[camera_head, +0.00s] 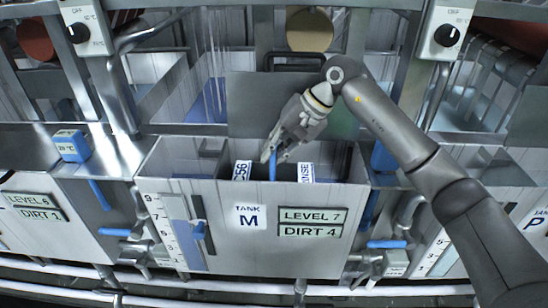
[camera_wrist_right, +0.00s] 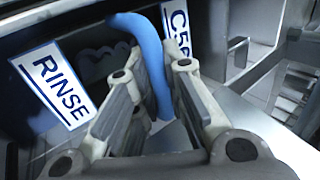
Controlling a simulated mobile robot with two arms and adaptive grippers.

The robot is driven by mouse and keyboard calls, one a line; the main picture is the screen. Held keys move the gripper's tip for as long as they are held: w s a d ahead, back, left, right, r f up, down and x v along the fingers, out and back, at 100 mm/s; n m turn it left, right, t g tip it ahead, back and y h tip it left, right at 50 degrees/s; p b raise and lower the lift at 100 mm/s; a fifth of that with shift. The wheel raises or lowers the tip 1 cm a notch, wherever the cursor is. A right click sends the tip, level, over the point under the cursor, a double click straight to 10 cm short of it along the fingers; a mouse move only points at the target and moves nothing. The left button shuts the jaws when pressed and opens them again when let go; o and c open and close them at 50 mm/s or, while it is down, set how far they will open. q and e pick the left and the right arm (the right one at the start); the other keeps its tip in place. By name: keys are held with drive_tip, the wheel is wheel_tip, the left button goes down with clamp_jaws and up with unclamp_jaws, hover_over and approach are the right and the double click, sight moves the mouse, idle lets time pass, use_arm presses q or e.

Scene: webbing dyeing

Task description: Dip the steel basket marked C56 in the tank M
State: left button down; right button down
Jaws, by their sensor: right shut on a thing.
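Tank M (camera_head: 250,250) is a grey steel tank at the centre of the head view, with its M label on the front. My right gripper (camera_head: 274,153) points down into the tank opening and is shut on the blue handle, which runs between the fingers in the wrist view (camera_wrist_right: 152,62). The C56 label also shows there (camera_wrist_right: 180,28). The basket's body is mostly hidden. My left gripper is not in view.
Tank M's front reads LEVEL 7 (camera_head: 312,216) and DIRT 4. Neighbouring tanks stand on both sides. Control knobs (camera_head: 447,35) on posts and metal pipes stand close around the opening.

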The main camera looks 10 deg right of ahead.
wheel_tip(320, 180, up, 17)
drive_tip(key=p, duration=0.8)
drive_tip(key=shift+f, duration=0.15)
